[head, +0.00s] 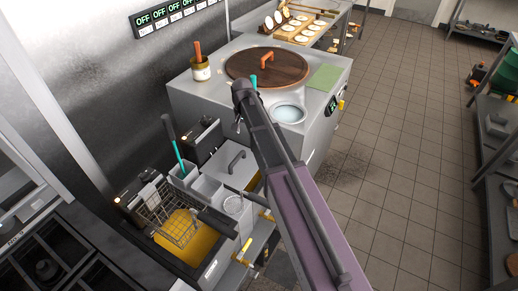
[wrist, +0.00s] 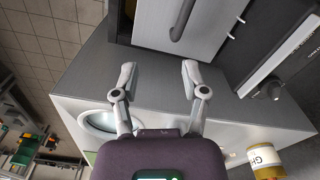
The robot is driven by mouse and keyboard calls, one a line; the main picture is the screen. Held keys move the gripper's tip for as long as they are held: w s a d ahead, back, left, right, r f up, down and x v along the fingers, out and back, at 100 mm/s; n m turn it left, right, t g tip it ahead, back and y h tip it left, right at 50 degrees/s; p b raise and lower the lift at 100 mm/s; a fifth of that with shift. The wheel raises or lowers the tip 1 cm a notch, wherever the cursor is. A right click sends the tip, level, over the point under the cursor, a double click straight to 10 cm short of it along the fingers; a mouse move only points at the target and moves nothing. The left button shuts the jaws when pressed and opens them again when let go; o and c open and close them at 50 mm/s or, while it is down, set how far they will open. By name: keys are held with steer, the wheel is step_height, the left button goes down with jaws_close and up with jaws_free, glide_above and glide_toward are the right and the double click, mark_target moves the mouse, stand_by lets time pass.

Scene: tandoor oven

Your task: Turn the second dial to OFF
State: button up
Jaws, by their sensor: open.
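No dial can be made out for certain. In the head view, a small dark control box with a lit orange spot (head: 187,150) stands behind the lidded fryer, and a similar box (head: 118,199) stands behind the open one. In the wrist view, a dark panel (wrist: 265,50) with a small round dark part (wrist: 274,91) lies to the right of my gripper; I cannot tell whether that part is a dial. My gripper (wrist: 158,72) is open and empty, its fingers spread above the grey counter side.
The grey tandoor counter (head: 205,100) holds a round brown lid (head: 267,66), a jar (head: 201,70) and a bowl (head: 289,112). A fryer basket (head: 170,215) stands over yellow oil. A wall panel (head: 175,10) shows several OFF labels.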

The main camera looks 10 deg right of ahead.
steer(key=s+d+f+n+b, duration=0.1)
steer(key=s+d+f+b, duration=0.1)
steer(key=s+d, duration=0.2)
steer(key=s, duration=0.3)
steer(key=shift+s+d+f, duration=0.2)
steer(key=shift+d, duration=0.05)
steer(key=s+d+n, duration=0.1)
steer(key=s+d, duration=0.2)
steer(key=s, duration=0.4)
steer(key=s+d+n, duration=0.2)
steer(key=s+d, duration=0.2)
steer(key=s, duration=0.4)
steer(key=shift+s, duration=0.2)
steer(key=shift+s+a, duration=0.1)
steer(key=shift+s, duration=0.05)
